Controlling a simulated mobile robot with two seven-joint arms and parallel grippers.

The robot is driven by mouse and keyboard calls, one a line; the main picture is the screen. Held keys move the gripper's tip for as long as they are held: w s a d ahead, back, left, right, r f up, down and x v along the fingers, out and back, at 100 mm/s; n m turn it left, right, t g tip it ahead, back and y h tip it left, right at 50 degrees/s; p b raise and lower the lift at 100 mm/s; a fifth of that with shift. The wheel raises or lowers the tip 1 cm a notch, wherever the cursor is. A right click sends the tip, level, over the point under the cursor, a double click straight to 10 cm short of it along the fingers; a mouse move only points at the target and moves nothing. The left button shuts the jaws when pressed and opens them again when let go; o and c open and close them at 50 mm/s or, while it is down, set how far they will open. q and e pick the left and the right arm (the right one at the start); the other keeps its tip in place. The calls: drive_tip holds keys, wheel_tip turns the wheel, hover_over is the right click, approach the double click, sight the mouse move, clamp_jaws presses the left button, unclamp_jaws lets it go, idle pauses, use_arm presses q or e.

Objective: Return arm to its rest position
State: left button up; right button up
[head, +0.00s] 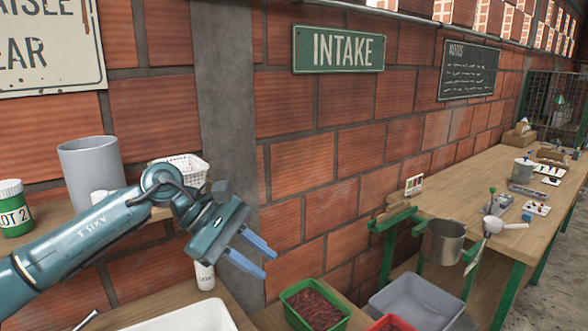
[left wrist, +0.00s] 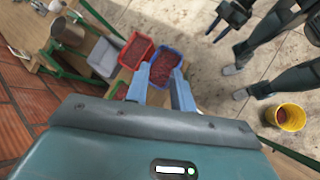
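My left arm comes in from the left in the head view, and its blue-grey gripper (head: 262,262) is held in front of the brick wall, above the bench edge. The two light-blue fingers are apart with nothing between them. In the left wrist view the same gripper (left wrist: 161,92) shows open and empty, with crates and floor far below and beyond the fingertips.
A grey cylinder (head: 90,165) and white basket (head: 183,170) stand near my left arm. Below are a green crate (head: 313,305) with red contents, a grey tub (head: 415,301) and a metal pot (head: 443,243). A yellow bucket (left wrist: 286,116) stands on the floor near dark leg-like shapes (left wrist: 270,80).

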use_arm(q)
drive_tip(key=s+d+f+n+t+h, duration=0.1)
drive_tip(key=s+d+n+h, duration=0.25)
drive_tip(key=n+h, duration=0.2)
drive_tip(key=s+d+f+n+h, duration=0.2)
drive_tip(key=d+n+h, duration=0.25)
drive_tip(key=n, duration=0.25)
drive_tip(key=a+f+n+t+y, duration=0.55)
drive_tip(key=f+n+t, duration=0.25)
drive_tip(key=n, duration=0.9)
drive_tip(key=a+f+n+t+y, duration=0.4)
drive_tip(key=f+n+t+y, duration=0.3)
drive_tip(key=n, duration=1)
drive_tip(key=s+a+f+n+g+y, duration=0.2)
drive_tip(key=s+a+f+n, duration=0.2)
drive_tip(key=s+f+n, duration=0.2)
drive_tip(key=s+a+f+n+g+y, duration=0.2)
drive_tip(key=s+f+n, duration=0.4)
drive_tip(key=s+f, duration=0.4)
drive_tip(key=shift+a+f+g+y, duration=0.35)
drive_tip(key=shift+a+f+g, duration=0.35)
drive_tip(key=shift+a+f, duration=0.2)
drive_tip(key=shift+s+n, duration=0.1)
drive_tip(key=shift+n, duration=0.15)
